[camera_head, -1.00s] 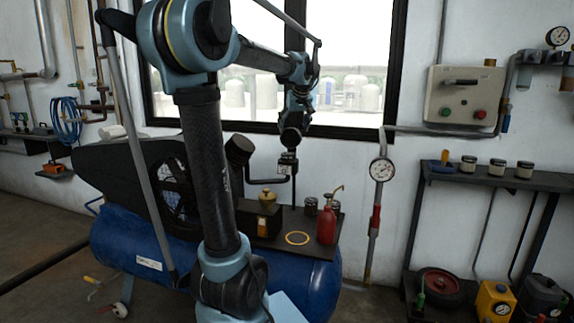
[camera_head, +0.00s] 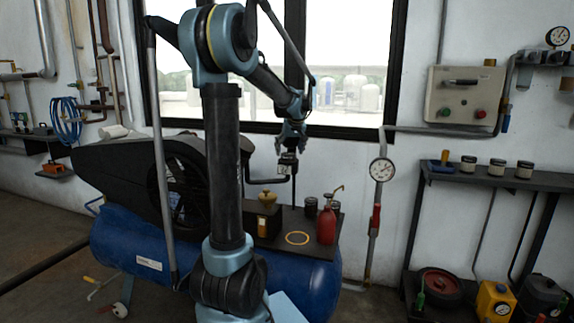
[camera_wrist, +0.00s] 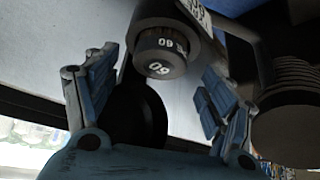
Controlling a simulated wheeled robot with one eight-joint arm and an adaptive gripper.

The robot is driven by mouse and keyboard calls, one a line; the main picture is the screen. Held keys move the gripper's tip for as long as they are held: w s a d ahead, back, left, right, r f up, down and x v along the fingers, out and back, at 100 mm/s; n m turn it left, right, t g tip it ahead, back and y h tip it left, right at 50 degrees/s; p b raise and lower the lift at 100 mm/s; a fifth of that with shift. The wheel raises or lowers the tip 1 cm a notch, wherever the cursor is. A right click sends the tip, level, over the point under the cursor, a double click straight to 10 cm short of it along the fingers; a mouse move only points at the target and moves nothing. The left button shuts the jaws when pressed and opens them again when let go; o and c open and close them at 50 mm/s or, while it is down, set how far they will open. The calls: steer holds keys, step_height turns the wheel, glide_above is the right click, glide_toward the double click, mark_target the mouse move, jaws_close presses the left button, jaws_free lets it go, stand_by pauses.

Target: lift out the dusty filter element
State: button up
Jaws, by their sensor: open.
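I cannot clearly identify the dusty filter element. A tan knobbed piece (camera_head: 267,197) sits on a small dark box (camera_head: 263,220) on the compressor's top plate; whether it is the element is unclear. My gripper (camera_head: 291,146) is open, in front of the window and just above a small labelled fitting (camera_head: 287,164) on a bent pipe. In the wrist view, the blue-padded fingers of my gripper (camera_wrist: 155,95) are spread, with nothing gripped. A dark cylinder marked with numbers (camera_wrist: 160,55) shows between and beyond them. A ribbed dark round part (camera_wrist: 290,120) is at the right.
The blue compressor tank (camera_head: 130,245) carries a black plate with a yellow ring (camera_head: 297,238), a red oil can (camera_head: 326,225) and dark jars (camera_head: 311,207). A gauge on a pipe (camera_head: 381,170) stands to the right. A shelf (camera_head: 500,178) is farther right.

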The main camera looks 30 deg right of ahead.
steer(key=shift+x, duration=1.25)
steer(key=shift+c, duration=0.6)
steer(key=c, duration=1.1)
steer(key=shift+r, duration=0.15)
